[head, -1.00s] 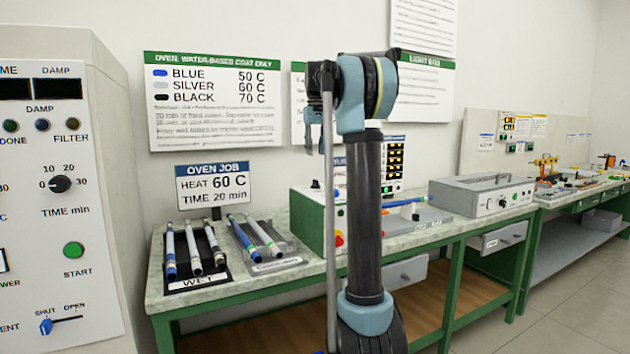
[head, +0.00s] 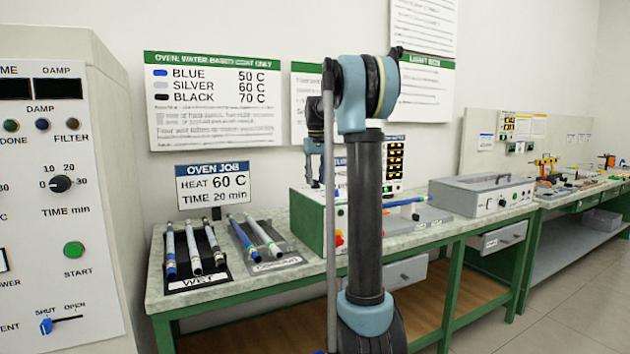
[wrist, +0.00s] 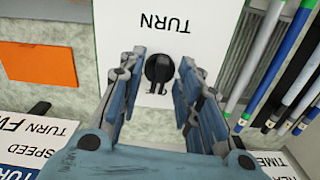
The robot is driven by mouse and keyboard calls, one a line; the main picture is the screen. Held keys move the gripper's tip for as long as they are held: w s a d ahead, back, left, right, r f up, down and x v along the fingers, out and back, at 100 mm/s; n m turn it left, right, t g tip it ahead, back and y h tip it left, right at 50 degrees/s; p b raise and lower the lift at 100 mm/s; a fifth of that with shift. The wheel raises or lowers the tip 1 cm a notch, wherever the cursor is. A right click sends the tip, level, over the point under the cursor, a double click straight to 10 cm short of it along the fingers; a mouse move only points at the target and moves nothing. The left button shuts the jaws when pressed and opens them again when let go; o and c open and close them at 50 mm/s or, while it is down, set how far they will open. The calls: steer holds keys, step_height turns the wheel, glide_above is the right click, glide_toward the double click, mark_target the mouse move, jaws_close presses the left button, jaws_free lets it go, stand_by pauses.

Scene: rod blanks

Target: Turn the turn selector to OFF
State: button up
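The turn selector is a black knob (wrist: 158,68) on a white panel marked TURN (wrist: 190,22), upside down in the wrist view. Its pointer direction and any OFF mark cannot be made out. My gripper (wrist: 157,82) is open, with its two blue-grey fingers on either side of the knob in that view. I see no contact with the knob. In the head view my gripper (head: 314,165) hangs beyond the arm column, above the bench by the green-sided box (head: 306,222), partly hidden. The selector cannot be picked out in the head view.
In the wrist view, several rods (wrist: 282,70) lie at right and an orange patch (wrist: 38,65) at left. In the head view, a WET rack (head: 198,284) stands on the green bench (head: 300,283), a grey case (head: 480,196) farther right, and an oven panel (head: 62,220) at left.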

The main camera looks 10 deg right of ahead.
mark_target(316, 180)
jaws_close()
steer(key=shift+n, duration=0.6)
jaws_free()
steer(key=shift+r, duration=0.15)
step_height(316, 180, up, 12)
stand_by(0.5)
steer(key=shift+f, duration=0.2)
